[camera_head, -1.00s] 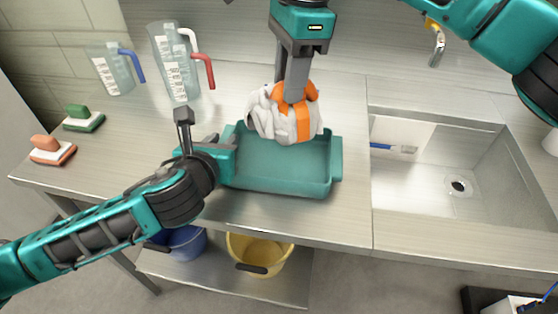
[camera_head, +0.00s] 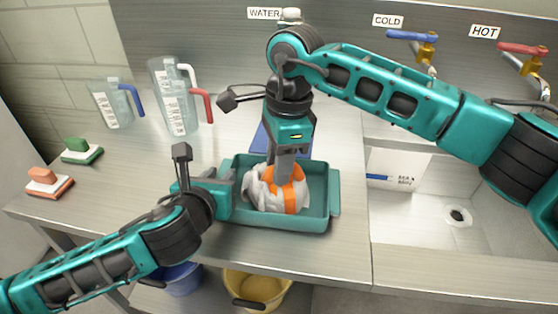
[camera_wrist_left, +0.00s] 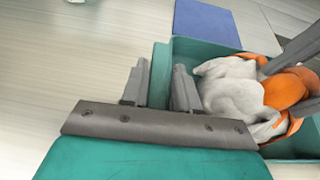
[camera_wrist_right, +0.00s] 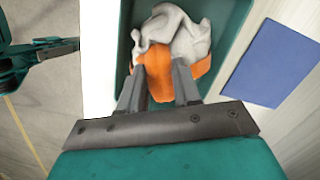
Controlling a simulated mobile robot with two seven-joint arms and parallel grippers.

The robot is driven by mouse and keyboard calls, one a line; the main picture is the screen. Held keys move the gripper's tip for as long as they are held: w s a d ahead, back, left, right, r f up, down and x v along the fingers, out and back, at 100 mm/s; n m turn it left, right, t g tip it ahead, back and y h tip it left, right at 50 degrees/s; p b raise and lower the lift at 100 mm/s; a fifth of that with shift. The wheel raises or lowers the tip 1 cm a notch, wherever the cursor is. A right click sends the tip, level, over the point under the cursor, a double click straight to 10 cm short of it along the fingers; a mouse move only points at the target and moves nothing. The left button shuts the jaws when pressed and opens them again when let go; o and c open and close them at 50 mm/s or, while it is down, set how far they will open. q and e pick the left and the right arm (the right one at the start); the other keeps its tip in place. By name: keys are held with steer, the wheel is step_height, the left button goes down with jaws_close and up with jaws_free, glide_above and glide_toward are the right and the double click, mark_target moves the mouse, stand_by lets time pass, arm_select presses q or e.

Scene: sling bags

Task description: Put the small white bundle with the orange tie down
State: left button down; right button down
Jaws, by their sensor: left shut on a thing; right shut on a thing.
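The small white bundle with the orange tie (camera_head: 262,192) is inside the teal tray (camera_head: 318,218), low and close to its floor; I cannot tell whether it rests on it. My right gripper (camera_head: 286,180) points down and is shut on the bundle at its orange part; the bundle also shows in the right wrist view (camera_wrist_right: 178,32). My left gripper (camera_head: 230,186) is shut on the tray's left wall, which shows between its fingers in the left wrist view (camera_wrist_left: 160,75). The tray stands on the steel counter.
A blue flat thing (camera_wrist_right: 275,62) lies behind the tray. A sink (camera_head: 430,215) is at the right, with blue and red taps above. Buckets (camera_head: 255,286) sit on the shelf below.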

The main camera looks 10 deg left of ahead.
steer(key=c, duration=0.8)
jaws_free()
steer(key=shift+f, duration=0.15)
steer(key=r, duration=0.4)
steer(key=d+r, duration=0.1)
steer(key=r, duration=0.7)
steer(key=shift+w+d+r, duration=0.15)
steer(key=shift+w, duration=0.15)
arm_select(q)
steer(key=c, duration=0.8)
jaws_free()
